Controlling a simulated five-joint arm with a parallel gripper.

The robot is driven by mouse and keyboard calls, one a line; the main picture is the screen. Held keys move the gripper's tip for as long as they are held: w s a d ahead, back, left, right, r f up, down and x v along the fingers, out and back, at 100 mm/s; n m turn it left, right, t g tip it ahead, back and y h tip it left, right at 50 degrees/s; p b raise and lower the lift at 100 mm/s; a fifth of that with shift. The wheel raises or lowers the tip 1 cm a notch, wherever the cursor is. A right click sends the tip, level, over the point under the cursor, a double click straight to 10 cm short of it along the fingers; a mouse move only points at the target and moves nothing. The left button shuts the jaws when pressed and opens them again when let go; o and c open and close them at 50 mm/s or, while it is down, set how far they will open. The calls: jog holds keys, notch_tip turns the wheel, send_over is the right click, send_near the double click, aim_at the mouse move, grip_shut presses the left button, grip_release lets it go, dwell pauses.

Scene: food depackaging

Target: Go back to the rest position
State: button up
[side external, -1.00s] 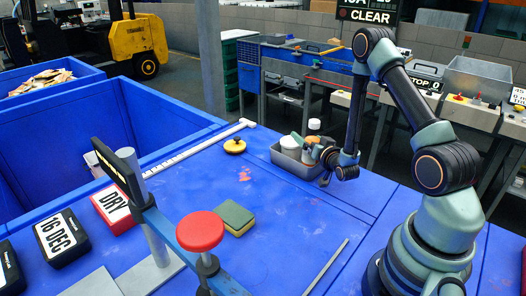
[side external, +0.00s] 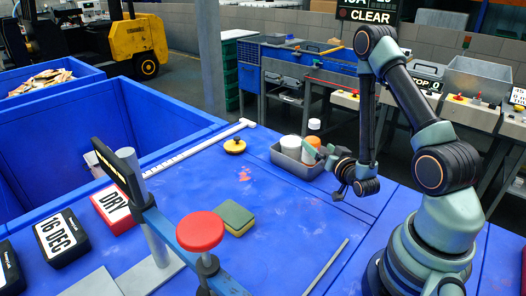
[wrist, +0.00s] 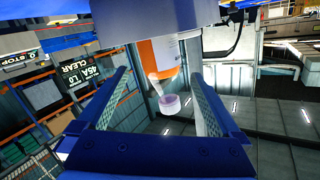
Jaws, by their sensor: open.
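My gripper (side external: 324,154) is at the right side of the grey metal tray (side external: 283,164), just above the blue table. In the wrist view my gripper (wrist: 160,82) has its two fingers spread with nothing held between them. My arm is folded, with the upper link raised and the forearm hanging down. An orange and white container (side external: 311,152) and a white container (side external: 290,147) stand in the tray. The orange and white one also shows beyond the fingers in the wrist view (wrist: 158,62). Whether a fingertip touches it I cannot tell.
A red button (side external: 200,231) on a post stands in front. A deep blue bin (side external: 70,150) is at the left. The table's middle is clear.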

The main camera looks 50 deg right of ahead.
jog(key=shift+r, duration=0.1)
jog(key=w+d+r+n, duration=0.3)
jog(key=w+r+n, duration=0.2)
jog(key=w+r, duration=0.3)
jog(key=w+a+r+n+g+y, duration=0.1)
jog(key=w+a+r+y, duration=0.25)
jog(key=a, duration=0.35)
jog(key=s+a+r+n+g+y, duration=0.2)
jog(key=s+a+g, duration=0.1)
jog(key=s+a, duration=0.5)
jog(key=s+a+r+n+g+y, duration=0.1)
jog(key=s+a+r+g+y, duration=0.2)
jog(key=s+a, duration=0.6)
jog(key=shift+s+r+n+g, duration=0.25)
jog(key=shift+s+n+g, duration=0.15)
jog(key=shift+g, duration=0.4)
